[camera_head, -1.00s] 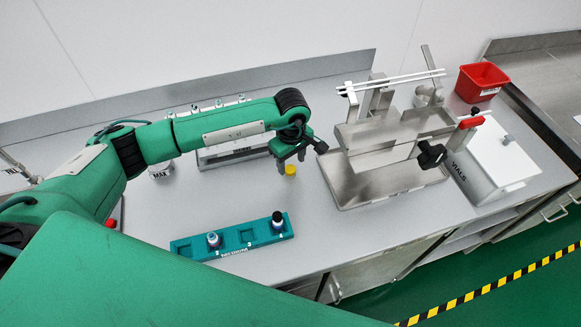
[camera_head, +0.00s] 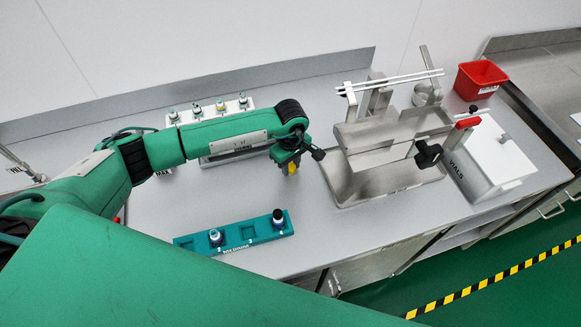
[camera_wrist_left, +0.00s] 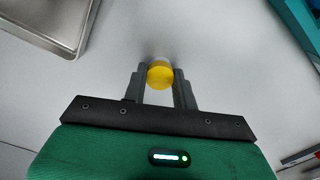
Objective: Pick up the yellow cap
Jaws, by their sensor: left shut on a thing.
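The yellow cap (camera_wrist_left: 160,75) is a small round piece between the two dark fingers in the left wrist view. In the head view the yellow cap (camera_head: 291,168) shows just below the fingers, partly hidden by them. My left gripper (camera_head: 290,163) is shut on the cap, with a finger on each side; it also shows in the left wrist view (camera_wrist_left: 160,80). Whether the cap touches the table is hard to tell. My right gripper is not in view.
A teal rack (camera_head: 238,235) with two dark-capped vials stands in front. A metal stand with a tray (camera_head: 350,195) is close to the gripper's right. A white vials box (camera_head: 492,160) and red bin (camera_head: 481,79) are farther right. A white rack (camera_head: 235,104) stands behind the arm.

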